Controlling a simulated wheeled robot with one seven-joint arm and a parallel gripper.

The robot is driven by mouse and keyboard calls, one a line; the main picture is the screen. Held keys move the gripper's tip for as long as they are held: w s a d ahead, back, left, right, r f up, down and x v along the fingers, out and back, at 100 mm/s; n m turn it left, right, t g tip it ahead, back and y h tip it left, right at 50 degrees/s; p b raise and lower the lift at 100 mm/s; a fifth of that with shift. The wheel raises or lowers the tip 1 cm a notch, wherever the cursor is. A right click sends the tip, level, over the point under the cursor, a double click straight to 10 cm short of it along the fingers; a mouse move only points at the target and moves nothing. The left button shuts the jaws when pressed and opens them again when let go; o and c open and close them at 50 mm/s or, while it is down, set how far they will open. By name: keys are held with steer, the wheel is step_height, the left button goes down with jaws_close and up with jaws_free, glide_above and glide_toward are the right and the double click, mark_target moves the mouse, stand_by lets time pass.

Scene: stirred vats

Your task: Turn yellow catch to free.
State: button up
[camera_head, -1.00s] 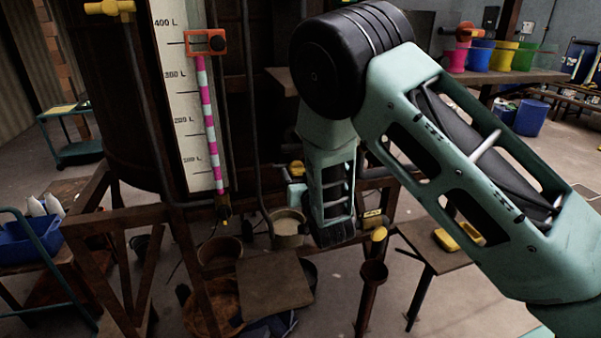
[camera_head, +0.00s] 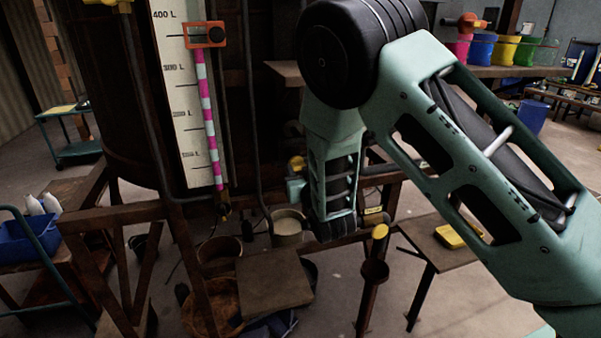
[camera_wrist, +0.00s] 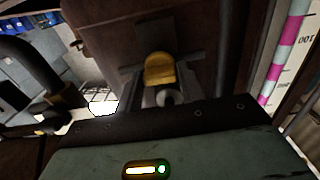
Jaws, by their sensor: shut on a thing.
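The yellow catch (camera_wrist: 160,69) shows in the middle of the wrist view, a rounded yellow piece in front of a dark brown metal surface. My gripper (camera_wrist: 166,92) is shut on it, with a grey finger on either side. A round grey end shows just below the yellow piece. In the head view my arm hides most of the gripper. A small yellow piece (camera_head: 297,162) shows there just left of my forearm; I cannot tell for sure if it is the same catch.
The rusty vat (camera_head: 130,120) stands at left with a level scale (camera_head: 183,110) and a red slider (camera_head: 206,35). Pipes run close by my arm. A yellow-ended knob (camera_head: 380,231) and a small table (camera_head: 440,243) are to the right. Pots and a board (camera_head: 275,283) lie below.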

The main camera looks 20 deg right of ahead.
steer(key=o, duration=1)
steer(key=shift+s, duration=0.1)
steer(key=shift+s+f+b, duration=0.1)
steer(key=shift+s+b, duration=0.15)
steer(key=shift+b, duration=0.05)
steer(key=s+b, duration=0.2)
steer(key=s, duration=0.9)
steer(key=shift+s+r, duration=0.3)
steer(key=shift+s+f+p, duration=0.2)
steer(key=shift+s+p, duration=2.4)
steer(key=shift+p, duration=1.3)
